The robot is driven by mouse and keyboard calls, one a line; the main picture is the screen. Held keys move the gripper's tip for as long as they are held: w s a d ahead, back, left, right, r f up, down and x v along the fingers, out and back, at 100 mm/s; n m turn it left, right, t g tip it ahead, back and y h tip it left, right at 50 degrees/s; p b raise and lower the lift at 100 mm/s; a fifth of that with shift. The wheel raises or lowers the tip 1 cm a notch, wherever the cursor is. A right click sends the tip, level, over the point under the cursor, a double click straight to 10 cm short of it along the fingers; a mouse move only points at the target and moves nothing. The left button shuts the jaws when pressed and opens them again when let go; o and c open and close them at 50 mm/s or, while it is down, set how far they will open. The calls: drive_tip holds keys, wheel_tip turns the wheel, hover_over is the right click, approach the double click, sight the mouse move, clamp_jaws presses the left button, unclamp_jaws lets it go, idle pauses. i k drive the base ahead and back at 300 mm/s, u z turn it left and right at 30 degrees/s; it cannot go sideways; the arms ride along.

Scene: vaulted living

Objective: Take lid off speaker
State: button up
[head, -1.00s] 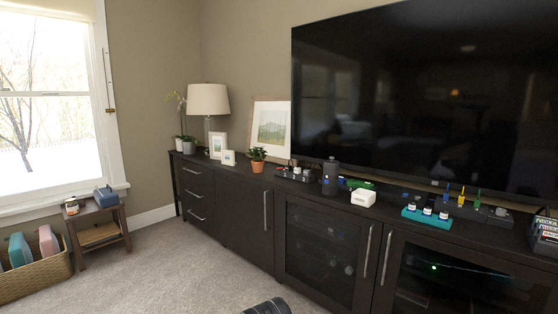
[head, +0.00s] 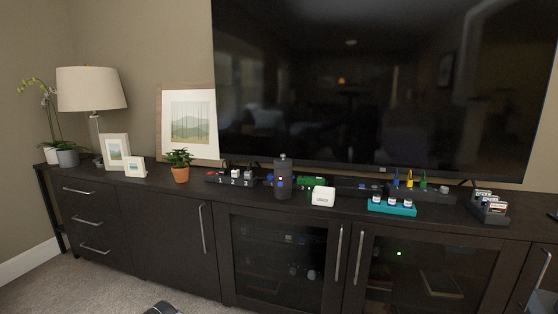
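A dark grey upright cylinder (head: 283,182), which looks like the speaker, stands on the long dark cabinet in front of the TV. It has small coloured dots on its front and a small knob-like piece (head: 283,157) on top. The top looks closed, but the seam of a lid is too small to make out. My gripper is not in the head view.
The dark cabinet (head: 160,215) runs along the wall. Beside the cylinder are a white box (head: 322,196), a numbered block strip (head: 234,179) and a teal tray of jars (head: 392,207). A potted plant (head: 180,166) stands left. A dark object (head: 160,308) shows low on the carpet side.

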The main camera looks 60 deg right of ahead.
sight(280, 163)
drive_tip(key=z, duration=0.5)
drive_tip(key=i, duration=0.7)
drive_tip(key=z, duration=0.8)
